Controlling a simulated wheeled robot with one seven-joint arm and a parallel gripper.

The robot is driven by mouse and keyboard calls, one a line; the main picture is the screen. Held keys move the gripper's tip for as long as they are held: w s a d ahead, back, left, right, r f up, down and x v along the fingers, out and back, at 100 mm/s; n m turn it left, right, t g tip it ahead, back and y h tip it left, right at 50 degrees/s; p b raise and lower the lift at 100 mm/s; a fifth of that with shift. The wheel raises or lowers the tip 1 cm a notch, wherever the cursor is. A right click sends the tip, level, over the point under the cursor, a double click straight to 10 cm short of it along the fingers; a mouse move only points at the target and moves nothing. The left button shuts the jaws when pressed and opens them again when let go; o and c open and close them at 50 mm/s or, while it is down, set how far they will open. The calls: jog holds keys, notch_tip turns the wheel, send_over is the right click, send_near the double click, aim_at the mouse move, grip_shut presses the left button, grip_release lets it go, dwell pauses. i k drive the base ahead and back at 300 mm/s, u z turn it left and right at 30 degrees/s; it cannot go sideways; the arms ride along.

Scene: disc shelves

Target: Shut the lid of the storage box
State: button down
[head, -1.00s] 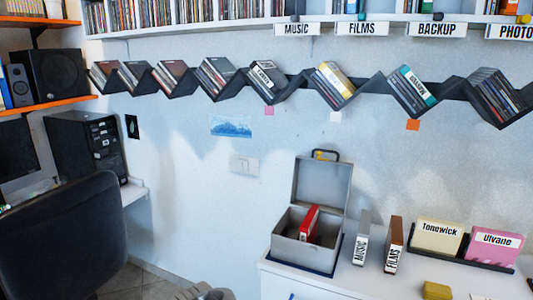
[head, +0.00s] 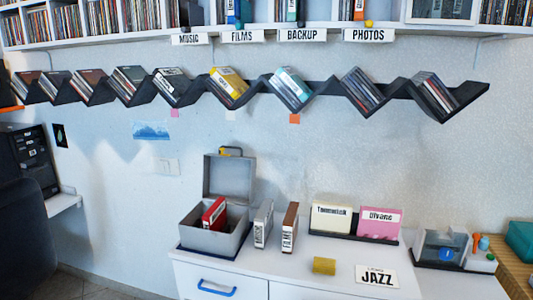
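The grey storage box (head: 207,240) stands on a dark blue mat at the left end of the white cabinet top. Its lid (head: 229,182) is open and stands upright at the back, with a dark handle and a yellow part (head: 231,151) at its top edge. A red case (head: 214,213) stands inside the box, leaning a little. My gripper does not show in the head view.
A grey MUSIC case (head: 264,224) and a brown FILMS case (head: 289,228) stand close to the box's right. Farther right are cream (head: 331,218) and pink (head: 380,223) cards in a black holder, a yellow block (head: 324,265) and a JAZZ card (head: 377,276).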

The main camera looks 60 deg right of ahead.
aim_at(232, 178)
jog(key=u, duration=0.1)
jog(key=k, duration=0.1)
jog(key=z, duration=1.2)
